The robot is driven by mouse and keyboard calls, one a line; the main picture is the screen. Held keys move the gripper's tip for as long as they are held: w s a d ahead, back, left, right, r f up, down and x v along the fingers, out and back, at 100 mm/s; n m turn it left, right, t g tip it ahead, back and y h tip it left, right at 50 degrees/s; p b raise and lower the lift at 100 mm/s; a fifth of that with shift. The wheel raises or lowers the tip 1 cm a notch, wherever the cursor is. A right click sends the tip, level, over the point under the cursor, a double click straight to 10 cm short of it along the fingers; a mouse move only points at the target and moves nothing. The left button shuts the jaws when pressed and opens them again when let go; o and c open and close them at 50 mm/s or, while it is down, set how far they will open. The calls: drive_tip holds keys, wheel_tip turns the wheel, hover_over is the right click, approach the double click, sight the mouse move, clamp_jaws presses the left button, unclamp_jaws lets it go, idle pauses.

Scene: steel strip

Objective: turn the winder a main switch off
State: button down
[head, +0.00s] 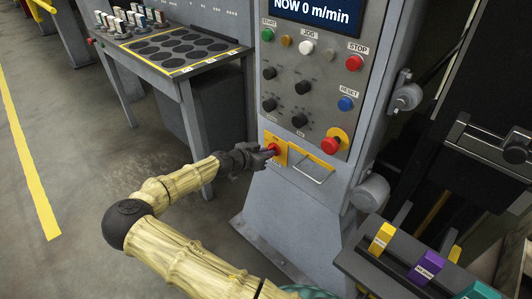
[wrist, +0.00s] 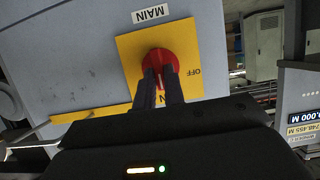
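The main switch is a red rotary knob (head: 273,149) on a yellow plate (head: 281,158), low on the left of the grey control cabinet's front. In the wrist view the red knob (wrist: 160,66) sits in the middle of the yellow plate (wrist: 126,48), beside a MAIN label (wrist: 150,14). OFF is printed at the plate's right; a label by the fingers is mostly hidden, with an N showing. My gripper (wrist: 160,82) has its two dark fingers close together, one on each side of the knob's grip. In the head view my gripper (head: 268,152) reaches the switch from the left.
A red emergency button (head: 331,146) on a yellow base and a metal handle (head: 312,172) are right of the switch. Black knobs and coloured buttons are above. A table with black discs (head: 175,48) stands left. Coloured blocks (head: 428,266) lie at the lower right.

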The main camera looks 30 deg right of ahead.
idle(0.4)
drive_tip(key=shift+w+a+f+n+g+h+b, duration=0.2)
drive_tip(key=shift+n+g+h, duration=0.7)
drive_tip(key=shift+n, duration=1.35)
drive_tip(key=shift+w+a+f+n+g+h+b, duration=0.1)
drive_tip(key=shift+w+f+n+g+h, duration=0.2)
drive_tip(key=shift+n+g+h, duration=1.3)
drive_tip(key=shift+w+a+f+n+g+h+b, duration=0.1)
drive_tip(key=shift+w+f+n+h, duration=0.15)
drive_tip(key=shift+n, duration=2.7)
drive_tip(key=c, duration=1.5)
unclamp_jaws()
drive_tip(key=shift+s+d, duration=0.1)
